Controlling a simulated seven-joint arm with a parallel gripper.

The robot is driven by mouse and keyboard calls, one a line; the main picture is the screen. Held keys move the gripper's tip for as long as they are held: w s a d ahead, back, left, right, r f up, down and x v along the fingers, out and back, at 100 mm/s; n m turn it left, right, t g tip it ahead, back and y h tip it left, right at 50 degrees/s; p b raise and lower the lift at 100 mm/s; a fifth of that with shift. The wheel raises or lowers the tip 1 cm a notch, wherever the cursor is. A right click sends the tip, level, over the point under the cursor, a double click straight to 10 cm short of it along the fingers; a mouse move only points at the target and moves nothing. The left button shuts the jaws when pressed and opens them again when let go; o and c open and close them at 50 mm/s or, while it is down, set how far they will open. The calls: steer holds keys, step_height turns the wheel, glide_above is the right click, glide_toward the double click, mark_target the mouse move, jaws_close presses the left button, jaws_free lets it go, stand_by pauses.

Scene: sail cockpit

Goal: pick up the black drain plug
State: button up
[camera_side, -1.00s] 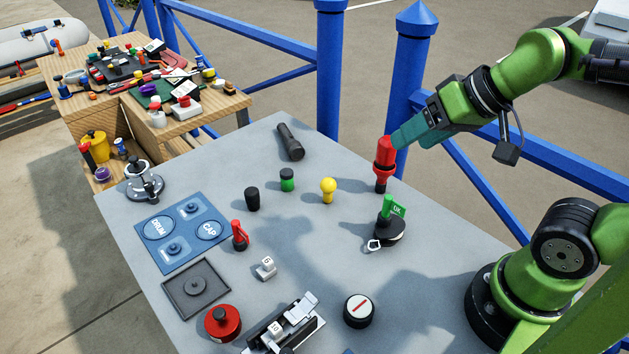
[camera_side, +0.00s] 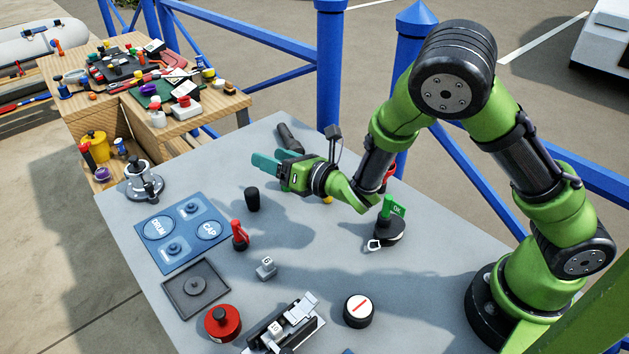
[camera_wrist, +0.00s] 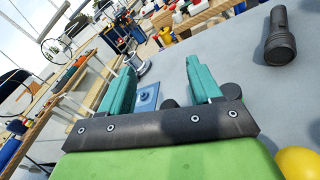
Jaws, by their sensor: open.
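The black drain plug (camera_side: 252,199) appears to be the small black tapered piece standing upright on the grey table. My gripper (camera_side: 270,167) is above the table, behind and to the right of the plug, pointing left with its teal fingers apart. In the wrist view, my gripper (camera_wrist: 160,72) is open with nothing held between its fingers. A dark rounded shape (camera_wrist: 168,104) shows low between the fingers there; I cannot tell for sure that it is the plug. The gripper and plug are apart in the side view.
A black flashlight (camera_side: 288,138) lies behind the gripper. A yellow knob (camera_wrist: 298,163) is close at the wrist view's lower right. A red-handled piece (camera_side: 239,236) and a blue board (camera_side: 160,252) are near the plug. A green-flagged black piece (camera_side: 390,230) stands to the right.

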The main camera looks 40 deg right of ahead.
mark_target(257, 194)
steer(key=a+f+n+y, duration=0.1)
steer(key=f+n, duration=0.1)
steer(key=f, duration=0.1)
steer(key=a+f+n, duration=0.1)
steer(key=f+n, duration=0.1)
steer(key=f, duration=0.1)
steer(key=a+f+n+y, duration=0.1)
steer(key=f+n, duration=0.1)
steer(key=shift+s+f+y, duration=0.3)
steer(key=shift+s+f, duration=0.1)
steer(key=x, duration=0.5)
steer(key=c, duration=1)
